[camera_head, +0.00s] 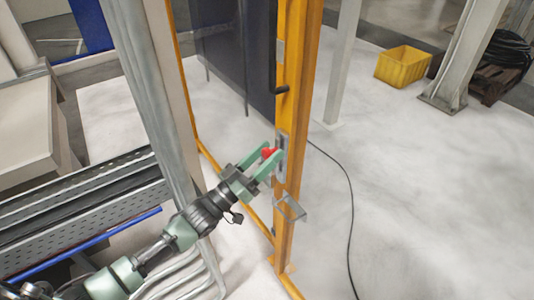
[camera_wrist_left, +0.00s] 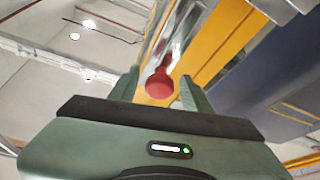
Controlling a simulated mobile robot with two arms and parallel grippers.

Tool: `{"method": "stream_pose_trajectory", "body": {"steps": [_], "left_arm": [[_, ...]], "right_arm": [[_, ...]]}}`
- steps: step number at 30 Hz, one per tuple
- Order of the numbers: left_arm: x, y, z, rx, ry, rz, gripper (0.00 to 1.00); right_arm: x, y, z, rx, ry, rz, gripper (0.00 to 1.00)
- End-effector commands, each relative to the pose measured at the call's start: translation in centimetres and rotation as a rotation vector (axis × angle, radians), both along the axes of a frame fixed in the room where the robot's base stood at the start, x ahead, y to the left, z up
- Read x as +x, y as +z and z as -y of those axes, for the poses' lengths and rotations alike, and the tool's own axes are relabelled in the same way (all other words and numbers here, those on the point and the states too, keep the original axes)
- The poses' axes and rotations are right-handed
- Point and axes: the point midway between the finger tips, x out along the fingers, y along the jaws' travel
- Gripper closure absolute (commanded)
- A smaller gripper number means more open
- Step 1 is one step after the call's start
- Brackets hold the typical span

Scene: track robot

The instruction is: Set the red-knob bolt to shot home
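The red knob (camera_head: 268,153) of the bolt sits on a grey metal plate (camera_head: 282,150) on the yellow post (camera_head: 291,120). My left gripper (camera_head: 266,157) reaches in from the left, with its two green fingers apart around the knob. In the left wrist view the red knob (camera_wrist_left: 159,84) lies between the two fingertips (camera_wrist_left: 158,88), and gaps seem to show on both sides. The knob's stem runs away toward the metal plate. I cannot tell how far the bolt is thrown. My right gripper is not in view.
A black handle (camera_head: 279,90) sits higher on the post, and a metal bracket (camera_head: 290,208) juts out below the bolt. A grey column (camera_head: 150,80) stands left of my arm. A black cable (camera_head: 350,200) crosses the floor. A yellow crate (camera_head: 402,67) stands far off.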

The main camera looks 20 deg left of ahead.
Motion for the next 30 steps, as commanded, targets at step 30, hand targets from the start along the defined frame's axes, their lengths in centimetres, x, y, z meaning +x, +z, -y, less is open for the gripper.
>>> {"method": "stream_pose_trajectory", "body": {"steps": [30], "left_arm": [[-0.02,-0.01,-0.04,0.001,0.001,0.0,1.0]], "right_arm": [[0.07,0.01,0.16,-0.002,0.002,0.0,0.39]]}}
